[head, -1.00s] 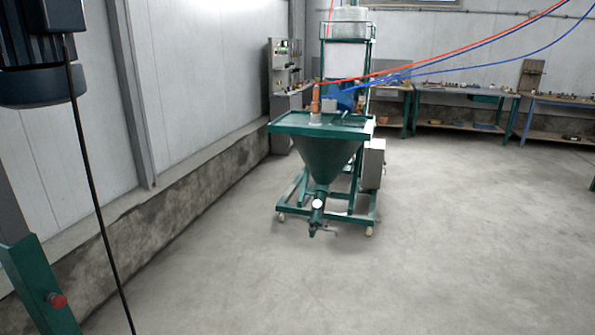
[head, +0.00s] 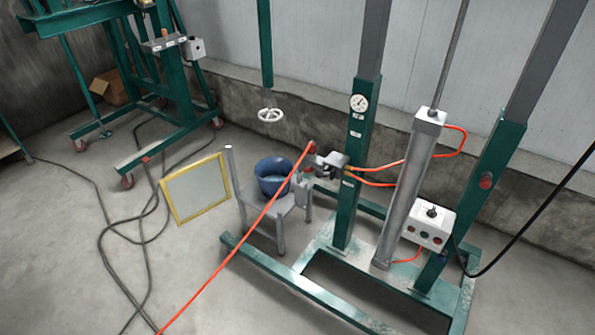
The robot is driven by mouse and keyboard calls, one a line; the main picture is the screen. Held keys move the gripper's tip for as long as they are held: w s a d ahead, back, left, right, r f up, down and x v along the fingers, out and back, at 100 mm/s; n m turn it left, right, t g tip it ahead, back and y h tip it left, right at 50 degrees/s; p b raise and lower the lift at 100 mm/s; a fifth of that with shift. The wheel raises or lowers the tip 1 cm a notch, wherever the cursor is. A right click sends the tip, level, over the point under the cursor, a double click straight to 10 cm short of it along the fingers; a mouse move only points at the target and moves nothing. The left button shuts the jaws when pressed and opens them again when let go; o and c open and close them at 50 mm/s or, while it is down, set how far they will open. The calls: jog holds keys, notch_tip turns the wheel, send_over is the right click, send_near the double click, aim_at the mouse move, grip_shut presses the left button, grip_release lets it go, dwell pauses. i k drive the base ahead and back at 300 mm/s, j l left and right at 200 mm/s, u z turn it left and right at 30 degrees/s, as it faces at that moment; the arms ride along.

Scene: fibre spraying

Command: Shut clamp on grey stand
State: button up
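A small grey stand (head: 285,210) stands on the floor left of the green frame, with legs and a thin upright post at its left. A blue bucket (head: 272,177) sits on it with something pale inside. A grey fitting (head: 301,190) is at the stand's right side, below a red part; it may be the clamp, but it is too small to tell whether it is open or shut. A dark and grey fitting (head: 331,163) with a red end sits beside the green post above it. My gripper is not in view.
The green frame (head: 343,215) has a gauge, a grey cylinder (head: 409,195) and a control box (head: 430,226). A red hose (head: 230,255) crosses in front of the stand. A yellow-edged panel (head: 197,190) leans left of it.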

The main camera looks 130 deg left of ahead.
aim_at(307, 169)
jog(key=u, duration=4.1)
jog(key=i+j+z, duration=0.1)
jog(key=i+j, duration=0.15)
jog(key=i+j+z, duration=0.25)
jog(key=i+j, duration=0.25)
jog(key=j, duration=0.2)
jog(key=i+j+z, duration=0.15)
jog(key=j, duration=0.2)
jog(key=i+j+z, duration=0.1)
jog(key=i+j, duration=0.2)
jog(key=i+j+z, duration=0.15)
jog(key=j, duration=0.35)
jog(key=i+j+z, duration=0.1)
jog(key=j, duration=0.3)
jog(key=i+j+z, duration=0.15)
jog(key=j, duration=0.3)
jog(key=i, duration=0.1)
